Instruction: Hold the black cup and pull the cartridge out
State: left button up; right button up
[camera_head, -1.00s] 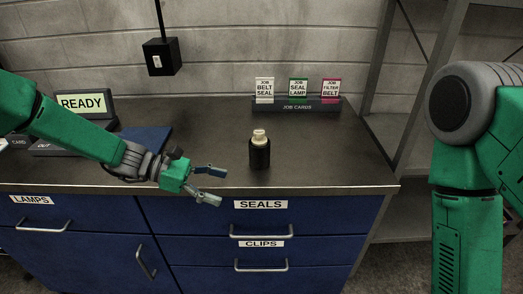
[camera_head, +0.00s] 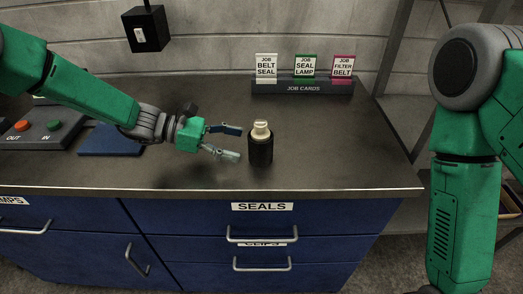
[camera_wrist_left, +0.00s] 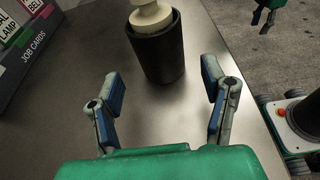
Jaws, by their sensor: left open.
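The black cup (camera_head: 260,151) stands upright on the dark worktop, with the cream cartridge (camera_head: 261,128) seated in it and its top sticking out above the rim. My left gripper (camera_head: 232,143) is open just left of the cup, its fingers pointing at it. In the left wrist view the cup (camera_wrist_left: 157,52) stands just beyond and between the open fingertips (camera_wrist_left: 160,85), apparently not touched. The cartridge (camera_wrist_left: 150,15) is cut off by the top edge there. In the head view my right arm hangs at the right side, and its gripper is out of frame.
A job card rack (camera_head: 303,87) stands at the back of the worktop. A control box (camera_head: 38,130) with orange and green buttons and a blue mat (camera_head: 110,139) lie at the left. A black box (camera_head: 146,29) hangs above. The worktop around the cup is clear.

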aim_at(256, 148)
pick_arm(q)
jog(key=b+x, duration=0.1)
jog(key=x, duration=0.2)
jog(key=shift+d+f, duration=0.15)
jog(key=shift+f, duration=0.05)
jog(key=shift+x, duration=1.1)
jog(key=shift+r, duration=0.1)
